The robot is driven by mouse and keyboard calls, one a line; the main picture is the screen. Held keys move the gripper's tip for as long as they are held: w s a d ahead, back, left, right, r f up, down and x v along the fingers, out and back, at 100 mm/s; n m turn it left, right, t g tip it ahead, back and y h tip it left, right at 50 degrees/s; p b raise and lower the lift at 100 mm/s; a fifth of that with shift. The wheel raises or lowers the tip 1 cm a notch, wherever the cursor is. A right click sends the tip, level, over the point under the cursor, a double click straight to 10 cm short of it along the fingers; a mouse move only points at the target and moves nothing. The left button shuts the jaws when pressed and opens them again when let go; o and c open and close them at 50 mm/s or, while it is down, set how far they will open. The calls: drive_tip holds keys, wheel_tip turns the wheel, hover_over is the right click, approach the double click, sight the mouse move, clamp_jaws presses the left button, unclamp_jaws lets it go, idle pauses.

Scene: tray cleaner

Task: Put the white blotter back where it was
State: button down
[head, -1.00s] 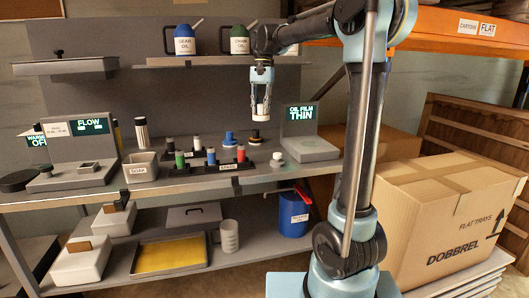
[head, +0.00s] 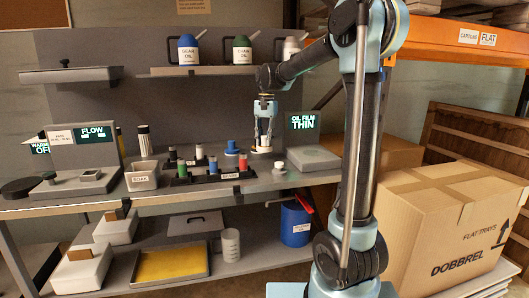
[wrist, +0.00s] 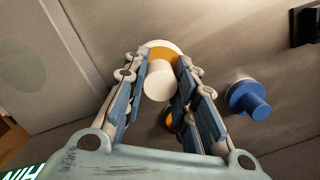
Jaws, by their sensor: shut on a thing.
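The white blotter (head: 262,149) is between the fingers of my gripper (head: 265,128), low at the back of the bench. In the wrist view the white blotter (wrist: 158,84) shows its pale round handle and an orange band with a white rim. My gripper (wrist: 162,80) has a finger on each side of it and is shut on it. It looks upright in the head view. I cannot tell if its base touches the bench. A blue blotter (head: 231,148) stands just left of it; it also shows in the wrist view (wrist: 248,98).
A rack of coloured pieces (head: 210,174) stands in front and left. A small white knob-topped piece (head: 279,167) stands nearby. The oil film pad (head: 312,158) and its THIN display (head: 302,122) are to the right. A shelf with oil cans (head: 205,71) hangs above.

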sight(265, 148)
drive_tip(key=shift+f, duration=2.25)
drive_tip(key=c, duration=1.3)
unclamp_jaws()
drive_tip(key=shift+f, duration=0.1)
drive_tip(key=r, duration=0.4)
drive_tip(key=w+r, duration=0.1)
drive_tip(key=r, duration=0.7)
drive_tip(key=shift+w+d+r, duration=0.1)
drive_tip(key=shift+w+d, duration=0.05)
drive_tip(key=shift+d, duration=0.1)
